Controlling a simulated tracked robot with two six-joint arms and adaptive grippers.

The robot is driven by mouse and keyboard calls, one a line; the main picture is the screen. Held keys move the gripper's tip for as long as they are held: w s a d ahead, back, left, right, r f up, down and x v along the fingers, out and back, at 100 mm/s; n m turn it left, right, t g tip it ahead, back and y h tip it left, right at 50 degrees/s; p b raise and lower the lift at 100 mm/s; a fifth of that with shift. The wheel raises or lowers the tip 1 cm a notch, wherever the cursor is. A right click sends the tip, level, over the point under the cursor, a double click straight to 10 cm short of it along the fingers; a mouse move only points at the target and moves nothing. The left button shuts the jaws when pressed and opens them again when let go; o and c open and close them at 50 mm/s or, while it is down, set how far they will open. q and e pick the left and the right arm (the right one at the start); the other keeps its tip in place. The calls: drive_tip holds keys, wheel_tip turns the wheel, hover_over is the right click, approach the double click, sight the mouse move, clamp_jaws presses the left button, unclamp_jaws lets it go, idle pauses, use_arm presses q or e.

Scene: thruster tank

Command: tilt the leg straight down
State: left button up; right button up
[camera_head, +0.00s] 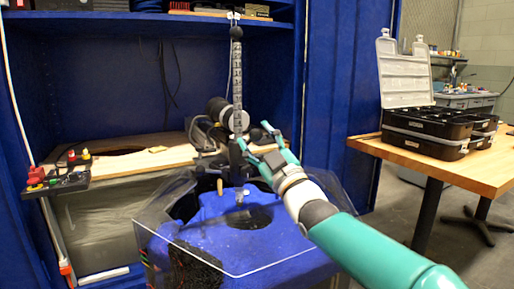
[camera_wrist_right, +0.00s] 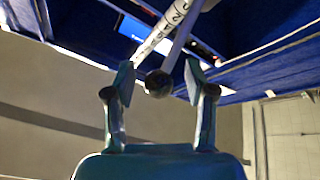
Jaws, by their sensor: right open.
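My right gripper (camera_head: 254,135) is open, beside and just right of the leg's lower end. In the right wrist view, a white marked bar (camera_wrist_right: 165,28) slants past the fingertips, and a dark round end (camera_wrist_right: 158,84) shows between the open fingers. I cannot tell whether they touch it. My left gripper is out of view.
A clear sheet surrounds the tank top. A wooden board (camera_head: 125,163) lies behind left, with a switch panel (camera_head: 62,183) at its left end. A wooden table (camera_head: 455,168) at right carries an open black case (camera_head: 428,130). Blue cabinet walls stand behind.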

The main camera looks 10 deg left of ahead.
drive_tip(key=v, duration=0.7)
drive_tip(key=shift+f, duration=0.2)
drive_tip(key=shift+s+d, duration=0.15)
